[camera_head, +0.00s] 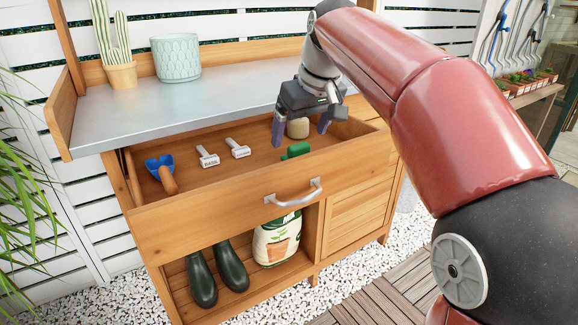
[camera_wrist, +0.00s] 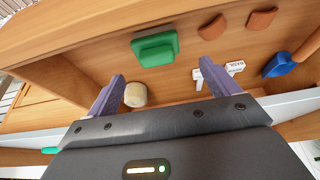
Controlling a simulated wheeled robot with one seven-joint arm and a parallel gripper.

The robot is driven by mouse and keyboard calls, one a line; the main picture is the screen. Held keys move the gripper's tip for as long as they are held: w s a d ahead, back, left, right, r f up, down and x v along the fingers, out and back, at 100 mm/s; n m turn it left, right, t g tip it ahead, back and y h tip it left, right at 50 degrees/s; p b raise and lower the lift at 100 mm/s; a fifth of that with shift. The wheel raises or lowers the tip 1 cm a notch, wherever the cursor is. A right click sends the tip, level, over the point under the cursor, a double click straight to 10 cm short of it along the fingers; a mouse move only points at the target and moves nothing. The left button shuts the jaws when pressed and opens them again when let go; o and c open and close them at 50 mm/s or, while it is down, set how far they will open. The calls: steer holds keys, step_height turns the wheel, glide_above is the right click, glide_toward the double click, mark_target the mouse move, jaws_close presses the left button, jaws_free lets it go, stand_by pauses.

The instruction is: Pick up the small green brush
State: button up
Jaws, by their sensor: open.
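The small green brush (camera_head: 295,150) lies in the open wooden drawer, close to its front panel, which partly hides it in the head view. In the wrist view the green brush (camera_wrist: 155,48) shows whole, with a raised block on a wider base, beyond and between my fingertips. My gripper (camera_head: 302,128) hangs over the right part of the drawer, pointing down, open and empty. It also shows in the wrist view (camera_wrist: 163,70), with its two purple-grey fingers apart. The brush is not between the fingers; it is apart from them, nearer the drawer front.
A beige spool (camera_head: 298,128) stands behind the brush, near my fingers. White plant labels (camera_head: 208,157) and a blue trowel (camera_head: 162,172) lie further left. Two brown pieces (camera_wrist: 213,27) lie near the drawer front. The metal worktop (camera_head: 190,103) overhangs the drawer's back. The drawer handle (camera_head: 294,193) protrudes.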

mark_target(299, 145)
steer(key=x, duration=0.3)
steer(key=b+x, duration=0.1)
steer(key=x, duration=0.2)
steer(key=shift+d+f, duration=0.15)
steer(key=shift+f, duration=0.2)
steer(key=c, duration=1.1)
steer(key=shift+r, duration=0.1)
step_height(299, 145, up, 20)
steer(key=p, duration=0.6)
